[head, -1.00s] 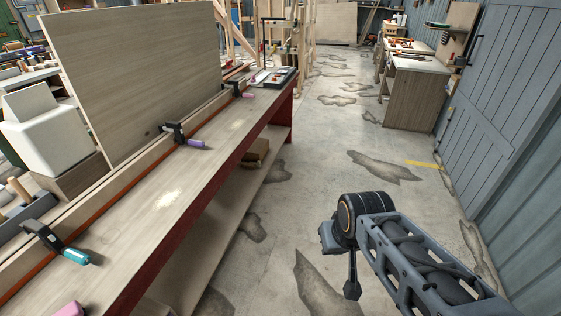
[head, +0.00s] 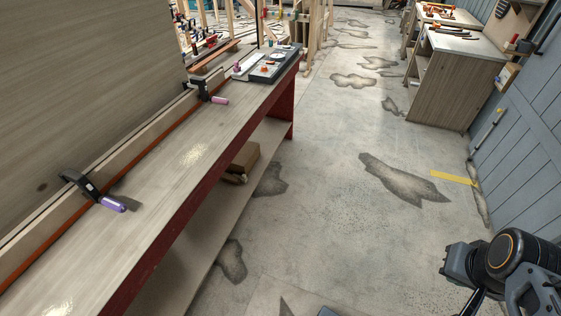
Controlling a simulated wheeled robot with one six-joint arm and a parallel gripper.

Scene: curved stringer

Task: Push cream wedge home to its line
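I cannot make out a cream wedge or its line in the head view. The long wooden workbench (head: 165,190) with a red side runs from lower left to upper centre. Two clamps with purple or pink handles, a near clamp (head: 95,192) and a far clamp (head: 207,92), sit along its back rail. Part of my arm shows at the lower right, over the floor and clear of the bench. My gripper's fingers do not show.
A tall wooden panel (head: 80,80) stands behind the bench. A dark tray (head: 272,66) lies at the bench's far end, and a brown box (head: 241,162) sits on the lower shelf. Open concrete floor (head: 340,215) lies right of the bench, with a cabinet (head: 455,80) beyond.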

